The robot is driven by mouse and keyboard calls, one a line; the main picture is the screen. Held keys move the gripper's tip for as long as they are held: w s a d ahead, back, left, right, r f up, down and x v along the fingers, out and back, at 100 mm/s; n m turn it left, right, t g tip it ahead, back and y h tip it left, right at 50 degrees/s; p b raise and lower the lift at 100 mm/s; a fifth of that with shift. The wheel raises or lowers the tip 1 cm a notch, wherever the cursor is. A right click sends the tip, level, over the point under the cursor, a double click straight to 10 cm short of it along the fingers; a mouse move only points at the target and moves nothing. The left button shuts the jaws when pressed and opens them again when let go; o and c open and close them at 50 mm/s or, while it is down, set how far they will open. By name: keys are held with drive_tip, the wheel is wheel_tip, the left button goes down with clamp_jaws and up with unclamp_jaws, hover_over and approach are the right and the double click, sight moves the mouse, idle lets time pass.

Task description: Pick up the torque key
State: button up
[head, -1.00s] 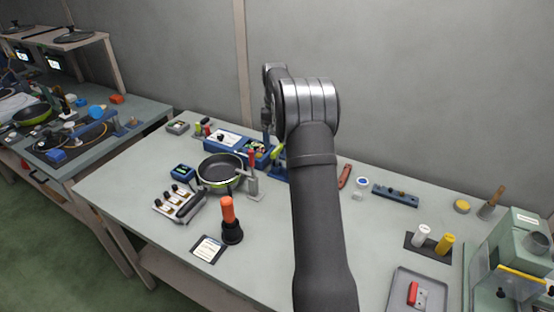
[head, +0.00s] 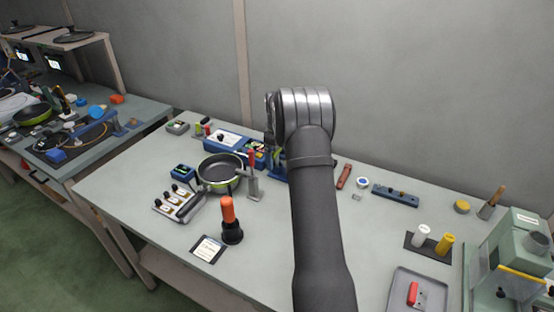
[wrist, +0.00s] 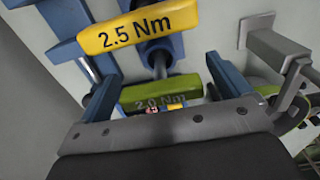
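In the wrist view a green torque key (wrist: 160,90) marked "2.0 Nm" lies between the two blue fingers of my gripper (wrist: 163,88). A gap shows at each end of the green handle. My gripper is open, and nothing is seen clamped. A yellow torque key (wrist: 140,24) marked "2.5 Nm" is just beyond the green one, on blue holder parts (wrist: 70,50).
A grey bracket (wrist: 275,47) stands close to the right finger in the wrist view. In the head view a pan (head: 221,170) and a red-handled clamp (head: 252,180) are left of my arm. An orange-handled tool (head: 230,218) stands in front.

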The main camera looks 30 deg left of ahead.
drive_tip(key=c, duration=1.1)
drive_tip(key=shift+r, duration=0.15)
wheel_tip(320, 180, up, 10)
drive_tip(key=shift+f, duration=0.1)
drive_tip(key=o, duration=0.3)
drive_tip(key=c, duration=0.3)
drive_tip(key=s+a+n, duration=0.2)
drive_tip(key=s+a, duration=0.3)
drive_tip(key=s, duration=0.3)
drive_tip(key=s+a+r+n, duration=0.1)
drive_tip(key=s+a+n, duration=0.1)
drive_tip(key=s+a, duration=0.3)
drive_tip(key=s+a+r+n, duration=0.1)
drive_tip(key=s+a, duration=0.4)
drive_tip(key=s, duration=0.6)
drive_tip(key=shift+s+n, duration=0.35)
drive_tip(key=shift+n, duration=0.15)
